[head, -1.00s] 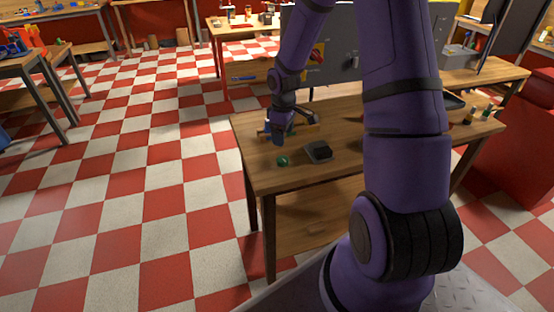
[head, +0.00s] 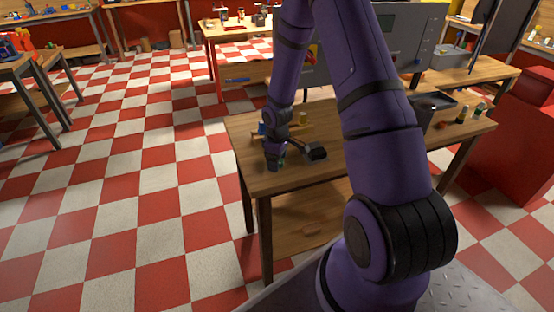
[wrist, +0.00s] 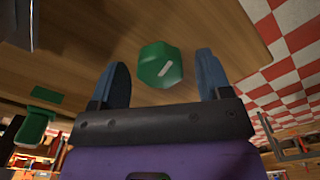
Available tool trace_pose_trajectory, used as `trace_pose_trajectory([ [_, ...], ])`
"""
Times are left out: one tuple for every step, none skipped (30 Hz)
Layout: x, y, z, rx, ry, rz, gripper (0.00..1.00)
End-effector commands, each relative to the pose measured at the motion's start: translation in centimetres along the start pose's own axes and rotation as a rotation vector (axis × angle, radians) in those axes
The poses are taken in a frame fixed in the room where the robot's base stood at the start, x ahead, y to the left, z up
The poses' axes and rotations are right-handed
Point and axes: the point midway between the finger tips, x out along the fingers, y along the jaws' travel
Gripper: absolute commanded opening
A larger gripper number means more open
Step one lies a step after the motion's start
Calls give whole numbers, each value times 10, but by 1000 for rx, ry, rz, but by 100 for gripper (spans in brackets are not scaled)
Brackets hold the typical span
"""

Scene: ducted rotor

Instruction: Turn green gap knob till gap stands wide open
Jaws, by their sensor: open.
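The green knob (wrist: 160,66), with a white pointer line on its face, sits on the wooden table between my gripper's two blue fingers in the wrist view. The line slants up to the right. My gripper (wrist: 162,60) is open, with a finger on each side of the knob and a visible space on both sides. In the head view my gripper (head: 274,164) is low over the table's near left part and mostly hides the knob. I cannot tell the state of the gap.
A small black block (head: 316,152) stands just right of my gripper on the wooden table (head: 300,180). Behind are a grey panel (head: 408,40) and a dark tray (head: 438,100). Small bottles (head: 470,111) stand at the table's right. The checkered floor (head: 150,150) at left is clear.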

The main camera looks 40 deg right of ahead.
Motion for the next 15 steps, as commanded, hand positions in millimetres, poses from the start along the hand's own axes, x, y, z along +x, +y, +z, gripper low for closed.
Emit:
trace_pose_trajectory([
  [0,0,0,0,0,0,71],
  [0,0,0,0,0,0,71],
  [0,0,0,0,0,0,69],
  [0,0,0,0,0,0,62],
  [0,0,0,0,0,0,55],
  [0,0,0,0,0,0,46],
  [0,0,0,0,0,0,39],
  [0,0,0,0,0,0,32],
  [0,0,0,0,0,0,23],
  [0,0,0,0,0,0,22],
  [0,0,0,0,0,0,22],
  [0,0,0,0,0,0,22],
  [0,0,0,1,0,0,22],
  [0,0,0,2,0,0,22],
  [0,0,0,5,0,0,22],
])
